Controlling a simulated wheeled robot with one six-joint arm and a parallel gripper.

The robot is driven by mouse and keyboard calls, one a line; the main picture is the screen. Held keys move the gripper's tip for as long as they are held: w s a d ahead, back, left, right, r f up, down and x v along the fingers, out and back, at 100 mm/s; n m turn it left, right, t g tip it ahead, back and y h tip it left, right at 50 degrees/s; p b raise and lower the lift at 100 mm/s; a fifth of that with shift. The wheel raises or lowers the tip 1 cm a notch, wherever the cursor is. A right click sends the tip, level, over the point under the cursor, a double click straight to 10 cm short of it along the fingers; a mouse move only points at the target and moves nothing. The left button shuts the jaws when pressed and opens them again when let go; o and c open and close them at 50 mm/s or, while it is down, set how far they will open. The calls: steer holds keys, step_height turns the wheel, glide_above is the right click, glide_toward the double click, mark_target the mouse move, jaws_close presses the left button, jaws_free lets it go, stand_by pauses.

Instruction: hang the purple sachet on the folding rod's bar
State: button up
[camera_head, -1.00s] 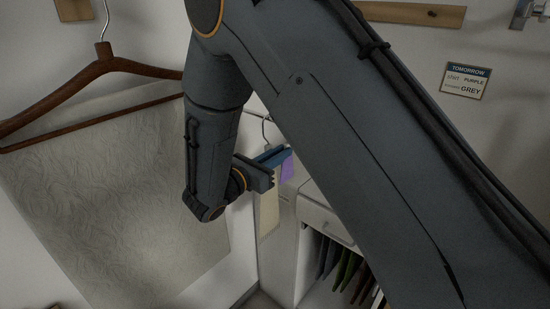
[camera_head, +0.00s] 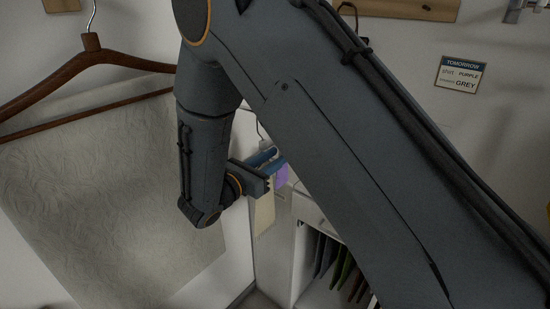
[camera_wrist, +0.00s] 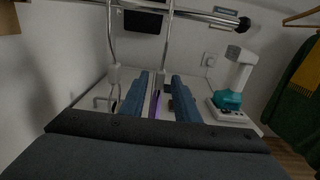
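My gripper (camera_wrist: 163,92) has two blue fingers standing apart in the wrist view. A thin strip of the purple sachet (camera_wrist: 156,104) shows in the gap, nearer the left finger, with some space beside the right one. In the head view the purple sachet (camera_head: 281,175) hangs just beyond and below my gripper (camera_head: 268,158), partly covered by it. The metal bar (camera_wrist: 190,14) with a black end cap crosses the top of the wrist view, with rods or hooks coming down from it. Whether the sachet touches a finger is unclear.
A cream tag or sachet (camera_head: 264,214) hangs below my gripper. A brown wooden hanger (camera_head: 90,50) is at the left. Dark garments (camera_head: 335,265) hang in a cubby. A white and teal device (camera_wrist: 230,98) and a green garment (camera_wrist: 298,100) are at the right.

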steer(key=shift+s+a, duration=0.1)
steer(key=b+v, duration=0.3)
steer(key=v, duration=0.4)
steer(key=s+d+f+m+g, duration=0.3)
steer(key=d+m+g, duration=0.15)
steer(key=d, duration=0.45)
steer(key=s+d+f+m+g, duration=0.35)
steer(key=d+g, duration=0.25)
steer(key=d, duration=0.4)
steer(key=s+d+f+m+g+y+b, duration=0.1)
steer(key=s+d+m+y, duration=0.2)
steer(key=m, duration=0.7)
steer(key=s+d+f+m+g+y+b, duration=0.1)
steer(key=s+d+f+m+y, duration=0.1)
steer(key=s+m+y, duration=0.4)
steer(key=d+m+y, duration=0.1)
steer(key=m+y, duration=0.1)
steer(key=m, duration=0.2)
steer(key=shift+s+d, duration=0.2)
steer(key=shift+d, duration=0.2)
